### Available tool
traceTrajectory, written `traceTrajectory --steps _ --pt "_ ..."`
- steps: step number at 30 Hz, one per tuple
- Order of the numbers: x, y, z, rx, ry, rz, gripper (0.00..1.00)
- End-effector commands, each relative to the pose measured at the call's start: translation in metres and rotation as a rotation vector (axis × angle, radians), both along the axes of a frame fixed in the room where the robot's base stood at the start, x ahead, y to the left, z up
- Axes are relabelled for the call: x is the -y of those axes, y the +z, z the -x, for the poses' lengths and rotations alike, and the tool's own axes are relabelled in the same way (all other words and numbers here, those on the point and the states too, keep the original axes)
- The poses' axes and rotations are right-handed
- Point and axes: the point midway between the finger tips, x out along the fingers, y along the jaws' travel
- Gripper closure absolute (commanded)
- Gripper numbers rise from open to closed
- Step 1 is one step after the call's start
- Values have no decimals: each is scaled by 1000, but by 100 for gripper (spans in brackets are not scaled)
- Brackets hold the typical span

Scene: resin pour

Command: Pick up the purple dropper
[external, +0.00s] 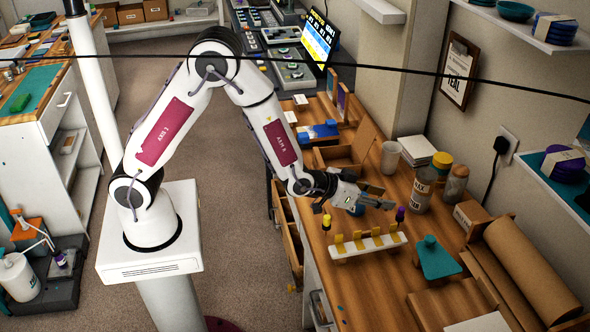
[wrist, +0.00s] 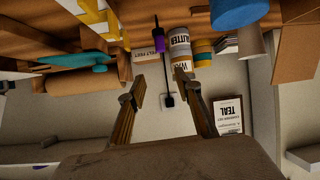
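The purple dropper (external: 400,214) stands upright near the right end of a white rack (external: 352,252), with its purple top showing. It also shows in the wrist view (wrist: 158,40), upside down, ahead of and between my fingers in the picture. My gripper (external: 382,197) is open and empty, tilted over the bench, with its fingertips a little behind and left of the dropper. In the wrist view my two fingers (wrist: 158,88) are spread apart with nothing between them. I cannot tell whether the dropper's lower part touches the rack.
Labelled bottles (external: 421,190), a cup (external: 390,158) and a blue item (external: 357,209) stand near my gripper. A brown roll (external: 530,268) fills the right side. The wall is behind.

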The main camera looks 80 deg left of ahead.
Motion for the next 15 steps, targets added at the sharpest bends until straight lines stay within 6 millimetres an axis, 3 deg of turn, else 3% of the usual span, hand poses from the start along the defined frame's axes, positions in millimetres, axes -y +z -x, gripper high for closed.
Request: traceTrajectory --steps 7,15 --pt "0 -32 -9 49 24 -42 66" --pt "-2 -43 -12 77 37 -62 66"
